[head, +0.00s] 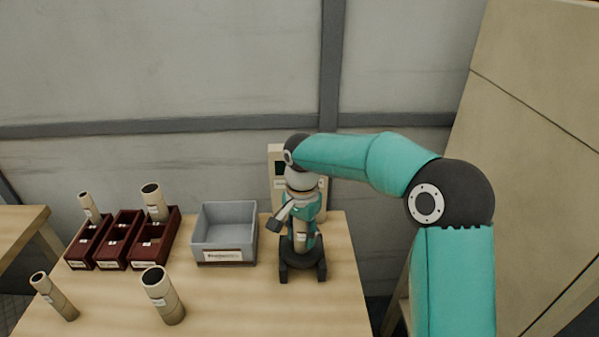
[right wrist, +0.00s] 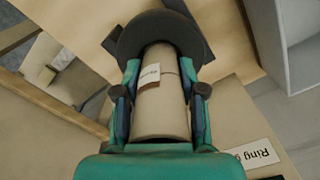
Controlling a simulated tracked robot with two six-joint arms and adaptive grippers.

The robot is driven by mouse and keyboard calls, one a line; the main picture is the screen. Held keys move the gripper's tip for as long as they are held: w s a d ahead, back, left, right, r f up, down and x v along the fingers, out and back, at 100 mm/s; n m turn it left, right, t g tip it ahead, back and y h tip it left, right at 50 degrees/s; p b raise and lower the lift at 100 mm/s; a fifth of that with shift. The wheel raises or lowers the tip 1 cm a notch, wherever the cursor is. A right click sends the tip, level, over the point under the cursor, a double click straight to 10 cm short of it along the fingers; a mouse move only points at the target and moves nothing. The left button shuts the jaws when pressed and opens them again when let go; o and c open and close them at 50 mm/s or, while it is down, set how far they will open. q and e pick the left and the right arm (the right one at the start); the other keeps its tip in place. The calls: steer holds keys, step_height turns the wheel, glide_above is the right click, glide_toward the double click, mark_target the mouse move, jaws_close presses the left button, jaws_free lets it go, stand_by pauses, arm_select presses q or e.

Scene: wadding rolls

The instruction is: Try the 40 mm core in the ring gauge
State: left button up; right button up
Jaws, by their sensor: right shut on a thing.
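My right gripper (head: 300,238) is shut on a beige cardboard core (head: 301,229) with a white label, its fingers on either side. The core also shows between the fingers in the right wrist view (right wrist: 162,105). It is held roughly upright over the dark ring gauge (head: 290,260), which stands on short feet. In the right wrist view the core's far end overlaps the dark ring (right wrist: 133,36). I cannot tell whether that end is inside the ring or just above it. The core's size marking is not readable. My left gripper is not in view.
A grey bin (head: 226,208) stands left of the gauge. Three dark red trays (head: 118,262) are farther left; cores stand in two of them. Two more cores, a thin one (head: 55,298) and a thick one (head: 165,297), stand at the front. A beige panel (head: 276,153) is behind the gauge.

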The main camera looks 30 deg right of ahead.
steer(key=o, duration=1.2)
step_height(320, 180, up, 11)
steer(key=shift+f, duration=0.1)
steer(key=shift+r, duration=0.55)
